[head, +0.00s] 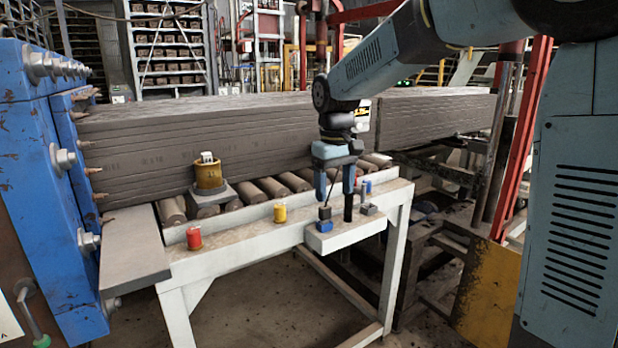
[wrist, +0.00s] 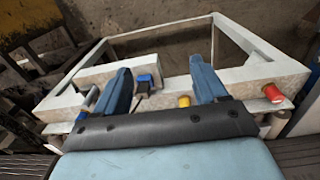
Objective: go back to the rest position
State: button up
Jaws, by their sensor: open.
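My gripper (head: 338,205) is open, pointing down over the right part of the white roller table (head: 255,238). In the head view, a small dark and blue piece (head: 325,220) stands at its fingertips on the table's ledge. In the wrist view, my gripper (wrist: 170,80) shows two blue fingers spread apart, with the blue piece (wrist: 147,82) beyond and between them. Nothing is clamped between the fingers. I cannot tell how close the fingertips are to the piece.
A red cylinder (head: 194,238), a yellow cylinder (head: 280,213) and a larger yellow one (head: 208,174) stand on the table. Long grey clay slabs (head: 230,135) lie behind on rollers. A blue machine (head: 40,180) stands at left. Red posts (head: 522,135) rise at right.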

jog(key=s+d+m+t, duration=0.2)
jog(key=s+d+m, duration=0.1)
jog(key=s+d, duration=0.6)
jog(key=s+d+r+m+t, duration=0.1)
jog(key=s+d+m+t, duration=0.2)
jog(key=s+d, duration=0.5)
jog(key=s, duration=0.7)
jog(key=shift+s+d, duration=0.3)
jog(key=shift+d, duration=0.05)
jog(key=shift+r, duration=0.1)
jog(key=shift+c, duration=0.5)
dwell(0.5)
